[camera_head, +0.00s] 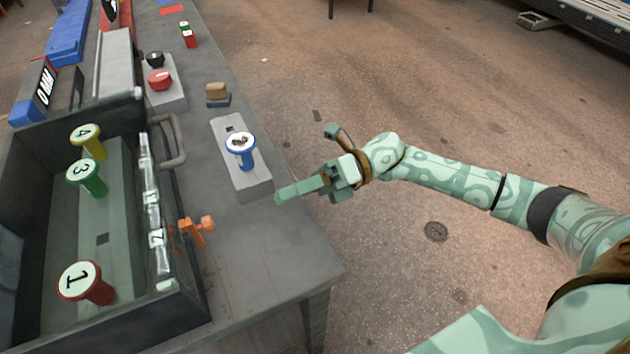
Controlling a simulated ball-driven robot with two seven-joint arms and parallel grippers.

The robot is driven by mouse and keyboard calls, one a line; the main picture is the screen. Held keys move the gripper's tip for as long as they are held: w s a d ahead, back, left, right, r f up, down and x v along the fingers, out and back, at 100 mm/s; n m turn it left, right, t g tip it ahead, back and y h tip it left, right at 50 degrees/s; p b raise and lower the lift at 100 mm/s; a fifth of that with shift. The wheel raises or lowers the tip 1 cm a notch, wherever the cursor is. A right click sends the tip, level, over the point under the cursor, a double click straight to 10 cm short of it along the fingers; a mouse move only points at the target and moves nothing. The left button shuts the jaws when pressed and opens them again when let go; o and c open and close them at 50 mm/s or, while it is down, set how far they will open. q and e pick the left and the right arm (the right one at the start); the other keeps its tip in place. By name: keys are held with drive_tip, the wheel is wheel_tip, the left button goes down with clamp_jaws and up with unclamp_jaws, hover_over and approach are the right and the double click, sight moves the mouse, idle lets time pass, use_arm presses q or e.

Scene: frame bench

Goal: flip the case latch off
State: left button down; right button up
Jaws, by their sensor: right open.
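The case (185,330) is a dark grey open box at the lower left of the head view. An orange latch (197,230) sticks out from its right side, over the bench top. My right gripper (298,188) is open and empty, to the right of the latch and apart from it. Its fingers point left, near the front end of a grey block and by the bench's right edge. My left gripper is not in view.
Numbered knobs in yellow (88,140), green (88,177) and red (87,284) stand inside the case. A blue knob (240,145) stands on a grey block (255,187). The bench top (255,240) between latch and gripper is clear.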

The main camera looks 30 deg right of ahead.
drive_tip(key=d, duration=0.4)
drive_tip(key=shift+d, duration=0.2)
